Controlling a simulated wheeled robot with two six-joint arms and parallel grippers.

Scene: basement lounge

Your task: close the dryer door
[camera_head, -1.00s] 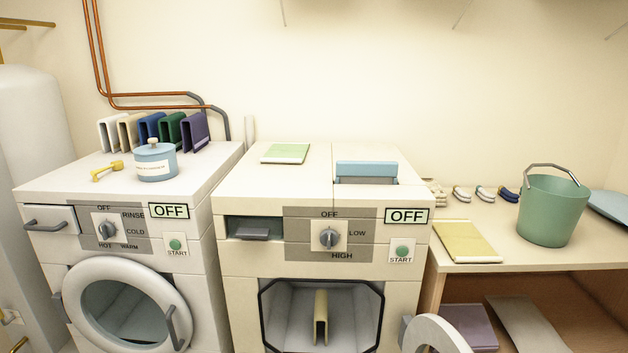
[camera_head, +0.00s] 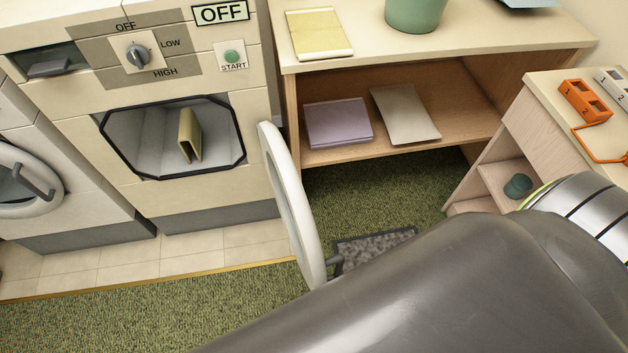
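The dryer (camera_head: 200,200) stands at the upper left of the head view with its octagonal opening (camera_head: 120,150) uncovered. A folded tan cloth (camera_head: 189,135) stands inside the drum. The dryer door (camera_head: 286,195) is a white round door, swung wide open to the right of the opening and seen nearly edge-on. One of my arms crosses the lower right, large and near the camera. I cannot tell whether it touches the door. Neither gripper is in view.
A wooden shelf unit (camera_head: 440,45) right of the dryer holds a purple cloth (camera_head: 338,123), a grey cloth (camera_head: 404,113) and a green bucket (camera_head: 415,12). A grey mat (camera_head: 375,245) lies on the green carpet (camera_head: 150,322). A side cabinet (camera_head: 510,150) stands at right.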

